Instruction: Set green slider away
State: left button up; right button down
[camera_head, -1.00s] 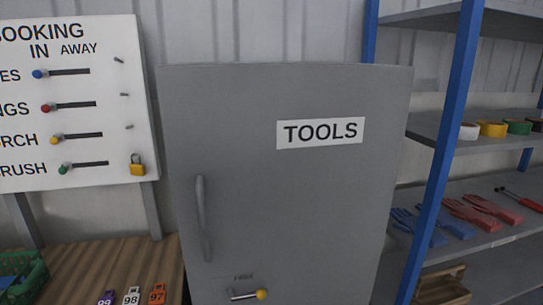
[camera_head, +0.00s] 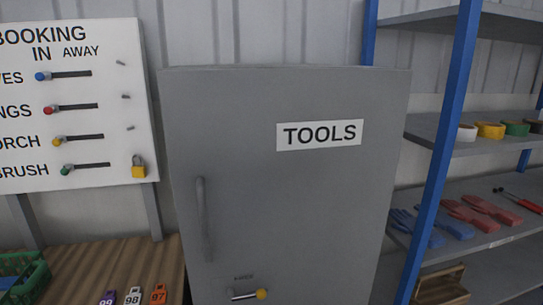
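The green slider (camera_head: 65,170) is a small green knob at the left end of the lowest dark slot on the white booking board (camera_head: 100,130). It stands on the "IN" side of its slot, in the row whose label ends in "RUSH". Blue (camera_head: 41,76), red (camera_head: 48,110) and yellow (camera_head: 57,142) sliders sit at the left ends of the slots above. A yellow padlock (camera_head: 138,168) hangs at the board's lower right. Neither of my grippers shows in this view.
A closed grey tools cabinet (camera_head: 290,200) fills the middle. A wooden table (camera_head: 85,260) below the board carries a green basket (camera_head: 40,275) and numbered tags (camera_head: 133,296). A shelf with blue posts (camera_head: 446,150) stands at right, holding gloves (camera_head: 470,215) and tape rolls.

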aim_at(64, 171)
jog(key=u, duration=1.25)
